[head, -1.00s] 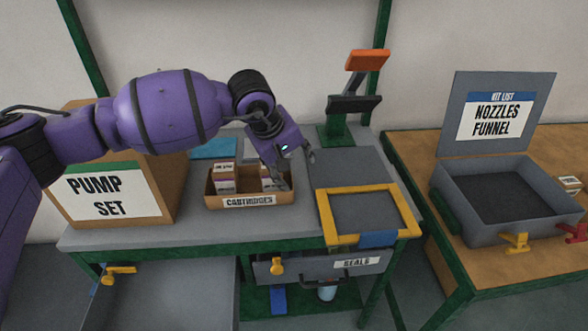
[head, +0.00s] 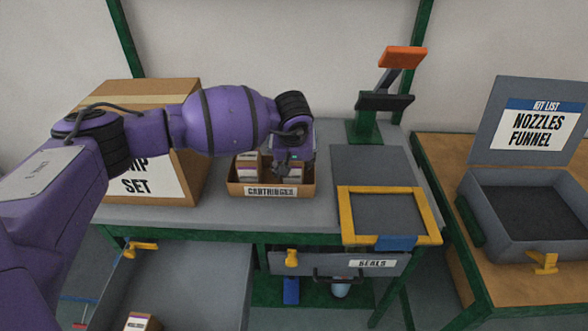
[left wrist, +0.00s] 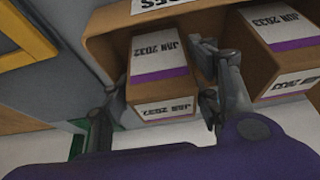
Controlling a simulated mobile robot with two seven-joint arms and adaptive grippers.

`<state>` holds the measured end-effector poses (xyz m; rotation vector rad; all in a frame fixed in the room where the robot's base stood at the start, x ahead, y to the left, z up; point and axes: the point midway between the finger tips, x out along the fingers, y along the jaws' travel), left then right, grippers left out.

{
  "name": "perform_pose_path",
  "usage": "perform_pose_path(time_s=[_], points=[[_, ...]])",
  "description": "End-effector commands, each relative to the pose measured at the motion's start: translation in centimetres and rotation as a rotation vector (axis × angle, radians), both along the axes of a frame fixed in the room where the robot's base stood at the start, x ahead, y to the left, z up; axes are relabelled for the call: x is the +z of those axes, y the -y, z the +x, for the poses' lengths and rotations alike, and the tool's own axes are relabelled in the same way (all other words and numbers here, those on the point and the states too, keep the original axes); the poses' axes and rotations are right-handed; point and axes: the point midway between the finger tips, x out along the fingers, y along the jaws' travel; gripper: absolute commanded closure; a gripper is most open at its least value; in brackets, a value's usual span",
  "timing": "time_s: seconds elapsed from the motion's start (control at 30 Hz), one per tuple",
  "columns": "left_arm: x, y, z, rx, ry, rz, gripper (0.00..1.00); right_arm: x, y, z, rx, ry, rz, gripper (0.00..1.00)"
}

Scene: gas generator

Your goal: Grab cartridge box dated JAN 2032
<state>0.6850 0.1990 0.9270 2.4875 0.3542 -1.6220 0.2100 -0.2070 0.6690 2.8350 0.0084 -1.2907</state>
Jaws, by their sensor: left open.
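The open-topped cardboard tray labelled CARTRIDGES (head: 270,192) stands on the grey bench and holds small white-and-purple boxes. In the left wrist view, the box labelled JAN 2032 (left wrist: 160,55) lies between the two fingers of my left gripper (left wrist: 165,95). The fingers are open, one along each side of it; I cannot tell whether they touch it. In the head view, my left gripper (head: 286,165) is over the right part of the tray, partly hiding the boxes there. Another box (head: 247,166) shows at the tray's left.
A large PUMP SET box (head: 160,185) stands left of the tray. A yellow-framed panel (head: 388,213) and a stand with an orange top (head: 403,57) are to the right. An open grey kit case (head: 525,205) sits on the wooden table. A SEALS drawer (head: 340,264) is below.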

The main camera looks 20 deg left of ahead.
Motion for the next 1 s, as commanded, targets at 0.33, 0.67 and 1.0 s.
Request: perform_pose_path(time_s=[0.33,0.67,1.0], points=[[0.0,0.1,0.2,-0.001,0.004,-0.002,0.56,0.3,0.0,0.4,0.005,0.009,-0.002,0.71],[0.1,0.1,0.2,-0.002,0.005,-0.002,0.83,0.3,0.0,0.4,0.007,0.008,-0.002,0.71],[1.5,0.1,0.3,-0.002,0.006,-0.003,0.83,-0.2,0.0,0.0,0.006,0.0,-0.002,0.71]])
